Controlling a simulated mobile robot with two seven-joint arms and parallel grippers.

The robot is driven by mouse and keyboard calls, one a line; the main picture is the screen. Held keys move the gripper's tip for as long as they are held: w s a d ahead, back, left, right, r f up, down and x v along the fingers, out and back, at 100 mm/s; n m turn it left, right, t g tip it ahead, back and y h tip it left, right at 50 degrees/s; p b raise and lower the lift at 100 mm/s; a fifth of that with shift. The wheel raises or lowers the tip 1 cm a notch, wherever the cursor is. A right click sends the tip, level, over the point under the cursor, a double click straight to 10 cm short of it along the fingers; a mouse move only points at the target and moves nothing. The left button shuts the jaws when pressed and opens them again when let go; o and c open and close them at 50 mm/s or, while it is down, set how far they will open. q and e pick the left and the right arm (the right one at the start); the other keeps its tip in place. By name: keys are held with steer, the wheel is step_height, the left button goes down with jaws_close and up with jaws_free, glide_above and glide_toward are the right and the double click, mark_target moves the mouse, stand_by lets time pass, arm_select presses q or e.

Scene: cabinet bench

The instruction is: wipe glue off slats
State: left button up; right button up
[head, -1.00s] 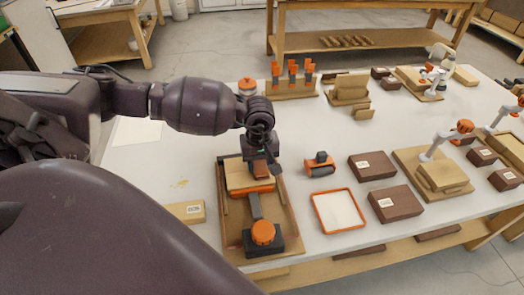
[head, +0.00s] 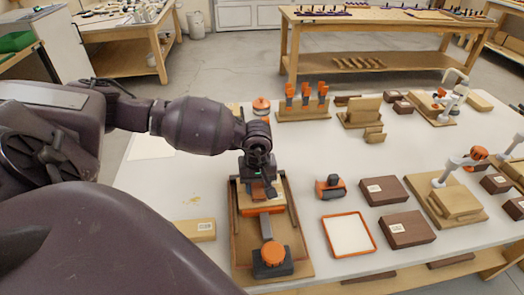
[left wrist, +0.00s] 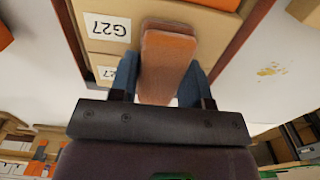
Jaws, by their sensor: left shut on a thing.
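My left gripper (head: 262,184) is over the far part of a wooden clamping tray on the bench. In the left wrist view its blue fingers (left wrist: 158,85) are shut on a reddish-brown, round-ended block (left wrist: 166,60). Pale slats labelled G27 (left wrist: 108,24) lie beneath it; whether the block touches them I cannot tell. The tray (head: 236,250) has dark side rails, an orange bar (head: 262,209) across the slats and a clamp with an orange knob (head: 272,252) at its near end. The arm and gripper partly hide the slats. No glue on the slats can be made out. My right gripper is not in view.
A yellowish smear (head: 192,200) and a pale labelled block (head: 196,230) are left of the tray. To the right are an orange-and-black tool (head: 330,187), an orange-rimmed white tray (head: 348,234) and dark boxes (head: 406,230). Orange-topped clamps (head: 303,98) stand behind.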

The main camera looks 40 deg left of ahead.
mark_target(241, 192)
arm_select(q)
steer(key=shift+s+a, duration=0.25)
steer(key=shift+s, duration=0.1)
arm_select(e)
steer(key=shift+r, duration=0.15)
arm_select(q)
steer(key=shift+s+a, duration=0.5)
steer(key=shift+s, duration=0.05)
steer(key=shift+s+a+p, duration=0.1)
steer(key=shift+p, duration=0.2)
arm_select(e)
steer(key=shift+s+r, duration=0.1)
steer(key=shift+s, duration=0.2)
arm_select(q)
steer(key=shift+s+a, duration=0.55)
steer(key=shift+s, duration=0.1)
steer(key=shift+s+a+f, duration=0.1)
steer(key=shift+s, duration=0.05)
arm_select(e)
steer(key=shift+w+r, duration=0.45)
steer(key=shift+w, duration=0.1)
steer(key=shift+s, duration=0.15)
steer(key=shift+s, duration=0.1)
